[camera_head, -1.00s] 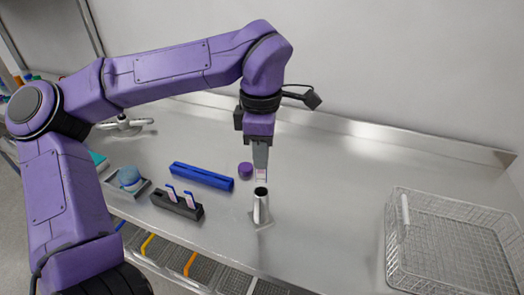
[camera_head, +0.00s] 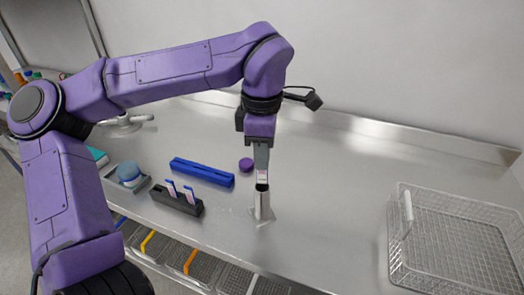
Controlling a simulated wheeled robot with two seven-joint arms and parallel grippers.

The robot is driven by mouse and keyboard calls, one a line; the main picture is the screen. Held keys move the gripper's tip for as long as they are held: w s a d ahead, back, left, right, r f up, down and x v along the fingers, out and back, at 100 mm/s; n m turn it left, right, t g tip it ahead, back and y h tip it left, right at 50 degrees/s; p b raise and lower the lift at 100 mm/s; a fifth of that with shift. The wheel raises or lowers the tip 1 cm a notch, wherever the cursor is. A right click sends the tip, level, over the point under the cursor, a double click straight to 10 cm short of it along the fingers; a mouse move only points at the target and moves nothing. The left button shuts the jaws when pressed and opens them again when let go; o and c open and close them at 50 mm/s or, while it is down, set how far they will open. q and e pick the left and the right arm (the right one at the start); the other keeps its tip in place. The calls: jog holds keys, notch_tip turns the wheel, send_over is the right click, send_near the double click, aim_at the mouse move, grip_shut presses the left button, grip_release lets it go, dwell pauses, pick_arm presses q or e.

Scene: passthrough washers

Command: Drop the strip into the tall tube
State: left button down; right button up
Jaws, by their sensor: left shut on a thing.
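My left gripper (camera_head: 262,165) points straight down over the tall tube and is shut on a small white strip with pink marks (camera_head: 262,177). Two more strips (camera_head: 188,195) with blue tops stand in a black rack (camera_head: 175,202) to the left of the tube. My right gripper is not in view.
A blue rack (camera_head: 202,172) and a purple cap (camera_head: 246,165) lie behind the tube on the steel bench (camera_head: 330,180). A wire basket (camera_head: 455,240) stands at the right. The bench between tube and basket is clear.

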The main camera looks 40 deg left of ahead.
aim_at(262, 183)
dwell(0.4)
pick_arm(q)
jog(key=shift+p, duration=0.3)
jog(key=shift+f, duration=0.25)
dwell(0.3)
jog(key=shift+f, duration=0.15)
dwell(0.4)
jog(key=shift+f+b, duration=1.45)
jog(key=shift+f, duration=1.05)
jog(key=c, duration=0.6)
grip_release()
jog(key=shift+c, duration=0.2)
